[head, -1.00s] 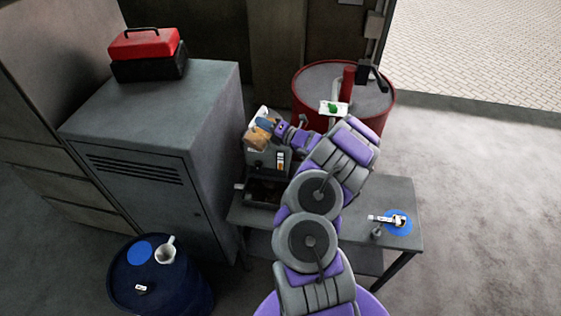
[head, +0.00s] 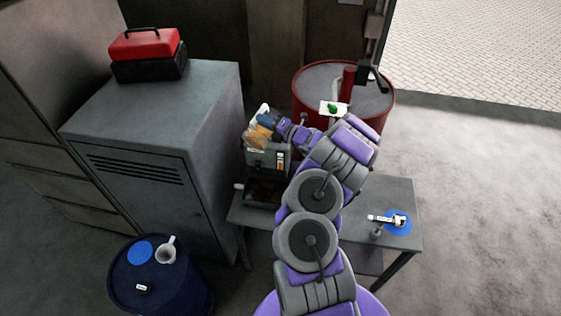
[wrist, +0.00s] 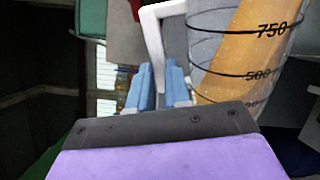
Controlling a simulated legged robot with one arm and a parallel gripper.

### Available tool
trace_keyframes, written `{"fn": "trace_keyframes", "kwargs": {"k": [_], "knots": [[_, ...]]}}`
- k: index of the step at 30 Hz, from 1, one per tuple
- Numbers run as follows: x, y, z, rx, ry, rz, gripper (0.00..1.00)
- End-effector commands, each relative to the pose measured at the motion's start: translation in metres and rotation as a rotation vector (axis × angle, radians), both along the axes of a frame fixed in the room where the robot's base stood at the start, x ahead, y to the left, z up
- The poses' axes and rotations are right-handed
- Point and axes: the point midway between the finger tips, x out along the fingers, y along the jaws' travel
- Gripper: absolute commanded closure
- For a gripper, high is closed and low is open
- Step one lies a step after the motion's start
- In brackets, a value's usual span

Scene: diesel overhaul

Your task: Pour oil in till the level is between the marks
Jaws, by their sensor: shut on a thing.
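A clear measuring jug (wrist: 211,38) with black 500 and 750 marks holds amber oil (wrist: 246,45). The oil lies slanted across the marks, so the jug is tilted. My gripper (wrist: 160,88) is shut on its white handle (wrist: 153,35). In the head view my gripper (head: 268,121) holds the jug (head: 255,138) over the grey engine block (head: 262,160) on the bench. The spout and any oil stream are not clear. A small white-and-orange gauge (head: 281,159) shows on the block's front; its level is too small to read.
A grey locker (head: 165,120) with a red toolbox (head: 147,45) stands left. A blue drum (head: 160,290) at front left carries a white jug (head: 166,250). A red drum (head: 310,85) stands behind the bench (head: 350,240), which bears a tool (head: 387,219) on a blue disc (head: 403,230).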

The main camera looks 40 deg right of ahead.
Motion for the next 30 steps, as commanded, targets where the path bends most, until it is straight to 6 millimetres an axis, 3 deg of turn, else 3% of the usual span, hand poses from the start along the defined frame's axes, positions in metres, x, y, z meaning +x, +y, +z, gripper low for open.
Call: {"fn": "trace_keyframes", "kwargs": {"k": [30], "knots": [[0.0023, -0.0072, 0.0090, 0.056, 0.016, 0.000, 1.00]]}}
